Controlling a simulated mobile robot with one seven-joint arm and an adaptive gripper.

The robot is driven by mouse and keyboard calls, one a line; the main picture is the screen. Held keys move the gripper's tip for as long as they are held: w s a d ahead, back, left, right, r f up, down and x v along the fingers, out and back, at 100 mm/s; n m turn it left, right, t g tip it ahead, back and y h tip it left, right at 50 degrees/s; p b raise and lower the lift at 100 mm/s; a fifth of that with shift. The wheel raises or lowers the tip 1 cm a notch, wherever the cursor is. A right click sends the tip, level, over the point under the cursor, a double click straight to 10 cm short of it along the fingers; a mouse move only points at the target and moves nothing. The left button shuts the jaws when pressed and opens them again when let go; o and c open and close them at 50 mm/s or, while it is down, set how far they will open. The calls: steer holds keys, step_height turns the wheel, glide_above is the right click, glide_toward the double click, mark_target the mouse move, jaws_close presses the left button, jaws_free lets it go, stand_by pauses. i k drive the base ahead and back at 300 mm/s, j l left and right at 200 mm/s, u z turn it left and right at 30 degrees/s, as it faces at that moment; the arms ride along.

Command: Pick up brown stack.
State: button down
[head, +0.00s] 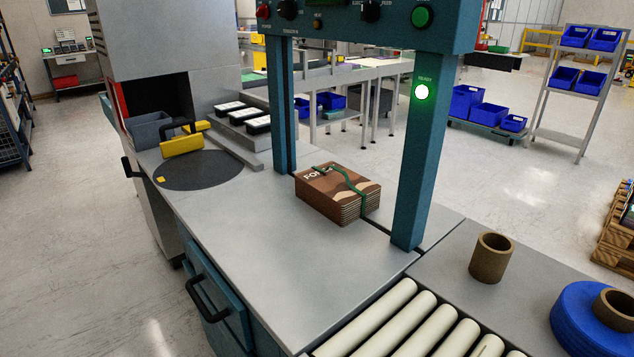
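The brown stack (330,196) is a pile of flat brown printed sheets or booklets with a patterned top and partly readable lettering. A green strap runs across its top and down its right side. It lies on the grey metal worktop (250,235), between the two teal posts of a frame. Nothing touches it from above. My gripper is not in the head view.
Teal posts (416,165) flank the stack, with a control panel (370,22) overhead. White rollers (375,318), a cardboard tube (491,258) and a blue roll (585,322) are at the front right. The worktop's front is clear.

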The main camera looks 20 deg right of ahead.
mark_target(342, 195)
steer(key=i+j+z, duration=0.1)
steer(key=z, duration=0.35)
steer(key=i+j+z, duration=0.2)
steer(key=z, duration=0.2)
steer(key=i+j, duration=0.05)
